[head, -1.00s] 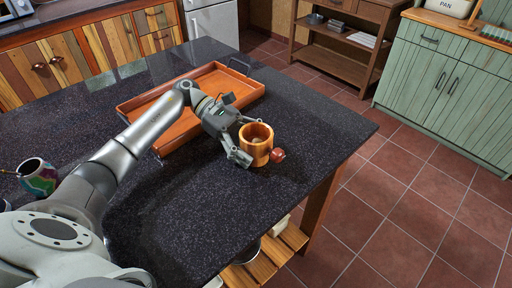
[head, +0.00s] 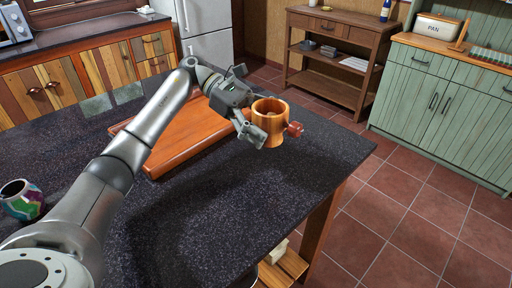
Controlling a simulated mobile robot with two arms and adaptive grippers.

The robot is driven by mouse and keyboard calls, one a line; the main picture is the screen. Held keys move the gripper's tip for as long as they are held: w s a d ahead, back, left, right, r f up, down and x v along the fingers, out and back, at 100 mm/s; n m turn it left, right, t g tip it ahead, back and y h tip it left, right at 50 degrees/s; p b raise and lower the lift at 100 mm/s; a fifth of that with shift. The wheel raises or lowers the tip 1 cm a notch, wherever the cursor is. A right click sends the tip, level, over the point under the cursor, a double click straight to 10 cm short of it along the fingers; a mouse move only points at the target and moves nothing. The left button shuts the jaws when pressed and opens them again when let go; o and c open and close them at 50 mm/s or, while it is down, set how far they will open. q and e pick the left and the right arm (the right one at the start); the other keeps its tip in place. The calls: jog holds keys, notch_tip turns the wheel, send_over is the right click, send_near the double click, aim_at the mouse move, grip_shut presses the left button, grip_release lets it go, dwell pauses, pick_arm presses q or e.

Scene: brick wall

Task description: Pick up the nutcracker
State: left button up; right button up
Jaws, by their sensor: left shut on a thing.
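The nutcracker (head: 270,127) is a round wooden cup with a dark red knob (head: 295,129) sticking out on its right side. In the head view it is right of the middle, over the dark speckled counter. My left gripper (head: 262,117) is shut on the nutcracker, with one finger along its near left side; the other finger is partly hidden behind it. The nutcracker appears held above the counter, upright. My right gripper is not in view.
An orange-brown wooden tray (head: 187,140) lies on the counter (head: 225,215) behind my left arm. A colourful mug (head: 21,203) stands at the left. The counter's right edge is close to the nutcracker, with tiled floor (head: 400,215) beyond.

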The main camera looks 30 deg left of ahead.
pick_arm(q)
jog(key=w+d+r+b, duration=0.1)
jog(key=w+d+r, duration=0.2)
jog(key=w, duration=0.5)
jog(key=shift+r, duration=0.35)
